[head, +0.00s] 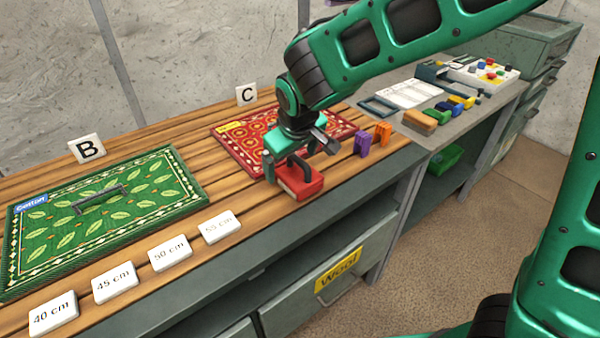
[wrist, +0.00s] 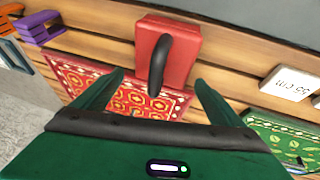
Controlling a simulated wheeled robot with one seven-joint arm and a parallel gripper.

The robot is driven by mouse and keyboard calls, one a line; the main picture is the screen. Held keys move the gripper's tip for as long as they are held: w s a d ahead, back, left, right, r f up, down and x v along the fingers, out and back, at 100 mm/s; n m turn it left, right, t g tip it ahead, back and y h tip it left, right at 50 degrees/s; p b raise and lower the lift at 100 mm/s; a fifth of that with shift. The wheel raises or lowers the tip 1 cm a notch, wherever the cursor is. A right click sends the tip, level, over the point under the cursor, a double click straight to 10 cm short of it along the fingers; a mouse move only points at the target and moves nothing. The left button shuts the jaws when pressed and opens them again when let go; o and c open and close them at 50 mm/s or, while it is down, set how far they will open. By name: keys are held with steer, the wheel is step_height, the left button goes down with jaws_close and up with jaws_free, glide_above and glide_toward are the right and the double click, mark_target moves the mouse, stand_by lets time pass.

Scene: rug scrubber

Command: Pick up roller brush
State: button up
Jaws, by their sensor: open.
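My gripper (head: 297,160) is open over the front of the slatted bench. A red block with a black arched handle (head: 299,184) sits right below it at the bench's front edge. In the wrist view the red block (wrist: 181,35) lies ahead of the fingers. Its handle reaches toward the gap between the two open fingertips (wrist: 160,82), and I see no grip on it. I cannot tell whether this block is the roller brush; no thing in view is clearly one.
A red patterned rug (head: 240,140) lies behind the block, with purple (head: 361,143) and orange (head: 382,134) pieces to its right. A green rug (head: 140,190) and white size cards (head: 170,252) are at left. Sponges and other tools (head: 455,103) crowd the right-hand counter.

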mark_target(292, 165)
steer(key=shift+x, duration=1.65)
steer(key=c, duration=1.3)
steer(key=shift+r, duration=0.15)
step_height(292, 165, up, 4)
steer(key=shift+r, duration=0.15)
steer(key=a+r, duration=0.2)
steer(key=a, duration=0.1)
steer(key=s+a+r, duration=0.1)
steer(key=a+r, duration=0.1)
steer(key=a, duration=0.2)
steer(key=s+a+r, duration=0.1)
steer(key=a+r, duration=0.1)
steer(key=a, duration=0.2)
steer(key=shift+s+a+r, duration=0.15)
steer(key=shift+s+r, duration=0.05)
steer(key=shift+r, duration=0.05)
